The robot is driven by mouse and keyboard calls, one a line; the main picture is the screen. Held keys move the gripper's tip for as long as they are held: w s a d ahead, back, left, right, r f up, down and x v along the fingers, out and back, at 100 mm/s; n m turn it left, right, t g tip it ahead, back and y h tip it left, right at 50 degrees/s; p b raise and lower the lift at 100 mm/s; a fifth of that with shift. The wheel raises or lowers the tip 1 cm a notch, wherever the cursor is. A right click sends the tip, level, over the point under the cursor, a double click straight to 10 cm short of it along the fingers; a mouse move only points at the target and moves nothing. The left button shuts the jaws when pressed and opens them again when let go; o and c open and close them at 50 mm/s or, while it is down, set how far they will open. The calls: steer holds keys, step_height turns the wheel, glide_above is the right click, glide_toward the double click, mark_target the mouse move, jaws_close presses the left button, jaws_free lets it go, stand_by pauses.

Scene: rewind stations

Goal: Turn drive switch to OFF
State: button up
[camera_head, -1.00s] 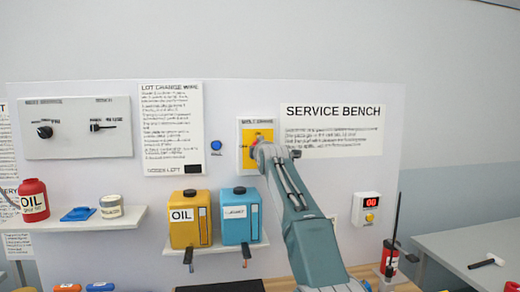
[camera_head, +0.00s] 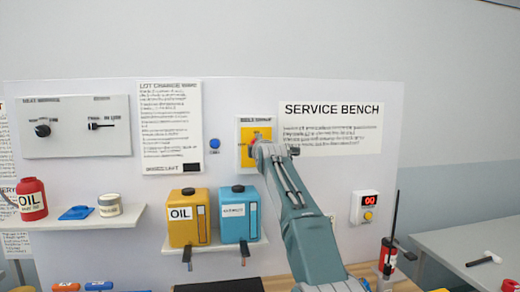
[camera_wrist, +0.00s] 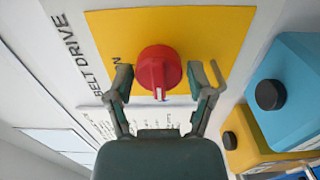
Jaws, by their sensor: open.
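The drive switch is a red rotary knob (camera_wrist: 158,73) on a yellow plate (camera_wrist: 215,35) labelled BELT DRIVE in the wrist view. My gripper (camera_wrist: 164,78) is open, with one finger on each side of the knob. Whether the fingers touch the knob cannot be told, though small gaps show beside it. A pale mark on the knob's grip bar points down in the wrist view, toward my palm. In the head view, the yellow plate (camera_head: 248,158) is on the wall panel and my arm hides most of the knob. The OFF label is not readable.
A yellow oil jug (camera_head: 181,231) and a blue jug (camera_head: 233,230) stand on a shelf below the switch. A blue button (camera_head: 214,143) is to its left.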

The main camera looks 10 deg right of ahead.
steer(key=s, duration=1.2)
steer(key=shift+f, duration=0.1)
steer(key=s+f+m+g, duration=0.4)
steer(key=s+f+m, duration=0.2)
steer(key=s+f, duration=0.4)
steer(key=s+f+m+g, duration=0.4)
steer(key=s+f, duration=0.6)
steer(key=s, duration=0.9)
steer(key=s+f+m+g, duration=0.4)
steer(key=s+f+m, duration=0.4)
steer(key=s, duration=0.6)
steer(key=shift+s+f, duration=0.15)
steer(key=shift+f, duration=0.75)
